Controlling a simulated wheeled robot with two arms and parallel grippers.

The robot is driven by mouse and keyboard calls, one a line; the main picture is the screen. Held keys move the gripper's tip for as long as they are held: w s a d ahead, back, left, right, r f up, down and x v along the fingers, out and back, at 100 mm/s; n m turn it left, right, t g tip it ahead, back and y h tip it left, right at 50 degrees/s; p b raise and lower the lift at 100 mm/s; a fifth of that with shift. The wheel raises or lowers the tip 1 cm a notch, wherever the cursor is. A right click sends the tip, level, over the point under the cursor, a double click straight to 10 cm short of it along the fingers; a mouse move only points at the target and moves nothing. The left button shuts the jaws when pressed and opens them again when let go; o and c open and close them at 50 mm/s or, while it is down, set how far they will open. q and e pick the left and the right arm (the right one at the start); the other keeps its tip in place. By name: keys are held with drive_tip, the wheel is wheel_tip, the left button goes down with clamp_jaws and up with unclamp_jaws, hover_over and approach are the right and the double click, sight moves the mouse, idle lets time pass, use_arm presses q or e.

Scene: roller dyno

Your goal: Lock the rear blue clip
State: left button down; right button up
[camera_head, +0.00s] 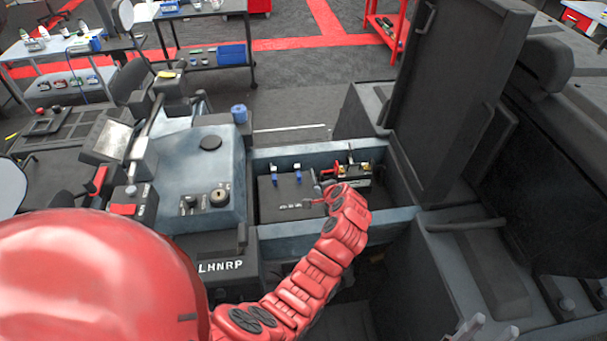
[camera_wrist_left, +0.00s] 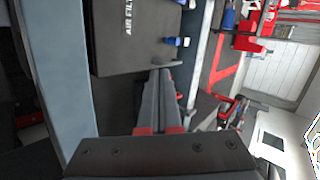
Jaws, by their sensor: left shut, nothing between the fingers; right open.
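A black air filter box (camera_head: 285,198) sits in the open grey-blue bay. Two blue clips stand along its far edge, a left one (camera_head: 274,177) and a right one (camera_head: 298,174). In the left wrist view, the nearer clip (camera_wrist_left: 178,41) and the other clip (camera_wrist_left: 187,4) are beside the lettered lid (camera_wrist_left: 130,45). I cannot tell which is the rear one or whether either is locked. My left gripper (camera_head: 322,189) is shut and empty at the box's right end, apart from the clips; its fingers (camera_wrist_left: 168,72) also show. My right gripper (camera_head: 490,329) is open and empty at the lower right.
The bay's near wall (camera_head: 285,234) lies under my left arm. A block with red and brass parts (camera_head: 352,171) stands right of the box, close to my left gripper. A tall black raised panel (camera_head: 450,90) bounds the right side.

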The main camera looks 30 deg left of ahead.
use_arm(q)
drive_tip(key=shift+s+a, duration=0.1)
drive_tip(key=shift+s, duration=0.15)
drive_tip(key=p, duration=0.2)
approach(300, 180)
drive_tip(key=f, duration=0.2)
drive_tip(key=shift+d+f, duration=0.3)
drive_tip(key=shift+f, duration=0.1)
drive_tip(key=shift+w+a+f, duration=0.25)
drive_tip(key=shift+a+f, duration=0.2)
drive_tip(key=shift+f, duration=0.05)
drive_tip(key=shift+w+a+r, duration=0.1)
drive_tip(key=shift+w+a, duration=0.35)
drive_tip(key=shift+a, duration=0.15)
drive_tip(key=shift+w+a, duration=0.35)
drive_tip(key=shift+a, duration=0.15)
drive_tip(key=shift+w+a+b, duration=0.3)
drive_tip(key=shift+a+b, duration=0.1)
